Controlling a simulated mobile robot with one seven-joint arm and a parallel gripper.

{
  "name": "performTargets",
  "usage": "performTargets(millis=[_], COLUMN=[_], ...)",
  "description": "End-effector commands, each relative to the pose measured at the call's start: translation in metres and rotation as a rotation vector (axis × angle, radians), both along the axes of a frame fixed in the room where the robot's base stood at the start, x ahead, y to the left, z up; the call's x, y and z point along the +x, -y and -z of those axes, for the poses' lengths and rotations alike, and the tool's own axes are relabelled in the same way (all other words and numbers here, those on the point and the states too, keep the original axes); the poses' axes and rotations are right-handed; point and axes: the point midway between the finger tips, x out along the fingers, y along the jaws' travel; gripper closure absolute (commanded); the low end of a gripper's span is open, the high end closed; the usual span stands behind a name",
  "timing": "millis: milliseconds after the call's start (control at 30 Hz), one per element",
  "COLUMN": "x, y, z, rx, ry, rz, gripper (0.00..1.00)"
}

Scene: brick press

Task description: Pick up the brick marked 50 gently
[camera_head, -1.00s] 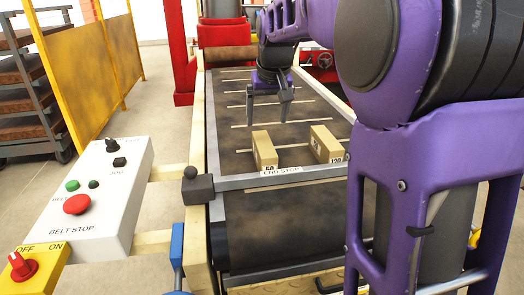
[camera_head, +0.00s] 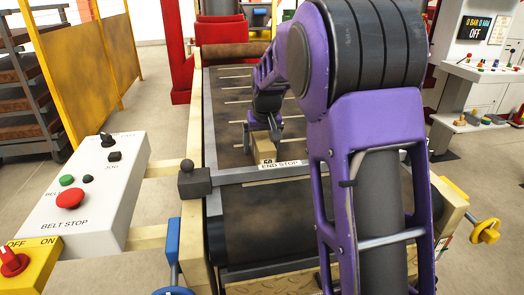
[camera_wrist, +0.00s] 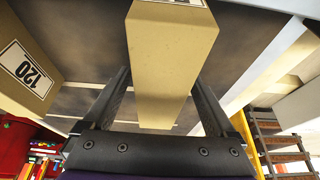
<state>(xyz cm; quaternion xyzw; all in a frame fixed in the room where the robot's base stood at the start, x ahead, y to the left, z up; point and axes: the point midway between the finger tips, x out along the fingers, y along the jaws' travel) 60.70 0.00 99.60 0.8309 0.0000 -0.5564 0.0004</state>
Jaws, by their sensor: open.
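The brick marked 50 (camera_head: 264,151) is tan and stands on the dark belt just behind the end-stop bar. My gripper (camera_head: 262,131) is directly over it, pointing down, with the arm reaching in from the right. In the wrist view the same brick (camera_wrist: 172,62) lies between my two open dark fingers (camera_wrist: 160,85), with a gap showing on each side near the fingertips. Only the edge of its label shows there. Whether a finger touches it, I cannot tell.
The brick marked 120 (camera_wrist: 22,72) stands to one side in the wrist view; my arm hides it in the head view. The end-stop bar (camera_head: 235,176) runs across the belt's near end. A belt control box (camera_head: 85,195) stands at left.

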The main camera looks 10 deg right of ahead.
Motion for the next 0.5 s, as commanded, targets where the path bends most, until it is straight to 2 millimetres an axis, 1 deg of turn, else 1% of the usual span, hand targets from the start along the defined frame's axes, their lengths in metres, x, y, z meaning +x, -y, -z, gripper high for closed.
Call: performTargets(millis=[67,233,267,300,367,500], x=[0.0023,0.0024,0.0024,0.0024,0.0024,0.0023], y=[0.0002,0.0001,0.0001,0.0001,0.0001,0.0000], z=[0.0047,0.0041,0.0041,0.0041,0.0040,0.0039], rx=[0.000,0.000,0.000,0.000,0.000,0.000], ry=[0.001,0.002,0.002,0.002,0.002,0.002], rz=[0.001,0.001,0.001,0.001,0.001,0.001], gripper=[0.09,0.09,0.12,0.20,0.30,0.56])
